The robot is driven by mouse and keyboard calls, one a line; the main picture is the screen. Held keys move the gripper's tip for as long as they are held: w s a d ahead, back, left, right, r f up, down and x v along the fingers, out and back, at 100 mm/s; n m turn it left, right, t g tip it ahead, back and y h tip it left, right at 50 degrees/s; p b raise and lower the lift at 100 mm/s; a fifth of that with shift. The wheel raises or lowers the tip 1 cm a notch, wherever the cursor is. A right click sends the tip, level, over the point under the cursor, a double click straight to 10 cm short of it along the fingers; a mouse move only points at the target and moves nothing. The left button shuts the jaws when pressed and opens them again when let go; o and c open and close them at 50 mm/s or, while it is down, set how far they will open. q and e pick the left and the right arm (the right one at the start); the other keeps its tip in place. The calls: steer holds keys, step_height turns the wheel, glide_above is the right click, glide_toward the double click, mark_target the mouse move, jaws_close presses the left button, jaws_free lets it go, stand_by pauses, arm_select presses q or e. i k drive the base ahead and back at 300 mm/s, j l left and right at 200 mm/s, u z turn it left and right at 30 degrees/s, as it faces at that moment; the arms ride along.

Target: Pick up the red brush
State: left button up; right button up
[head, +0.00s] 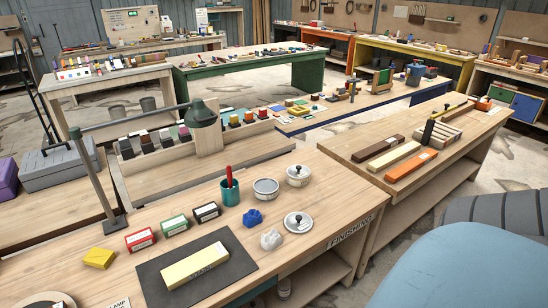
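A red handle (229,176) stands upright in a dark green cup (230,193) on the finishing bench (290,243). It looks like the red brush; its lower end is hidden inside the cup, so I cannot see bristles. Neither my left nor my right gripper shows in the head view.
Round tins (265,189) stand right of the cup, with a lidded one (298,175) behind. Small labelled boxes (174,225), blue (252,217) and white lumps and a yellow block (195,267) on a dark mat are nearby. A green lamp (203,113) rises behind.

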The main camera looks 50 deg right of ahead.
mark_target(228, 171)
steer(key=z, duration=1.2)
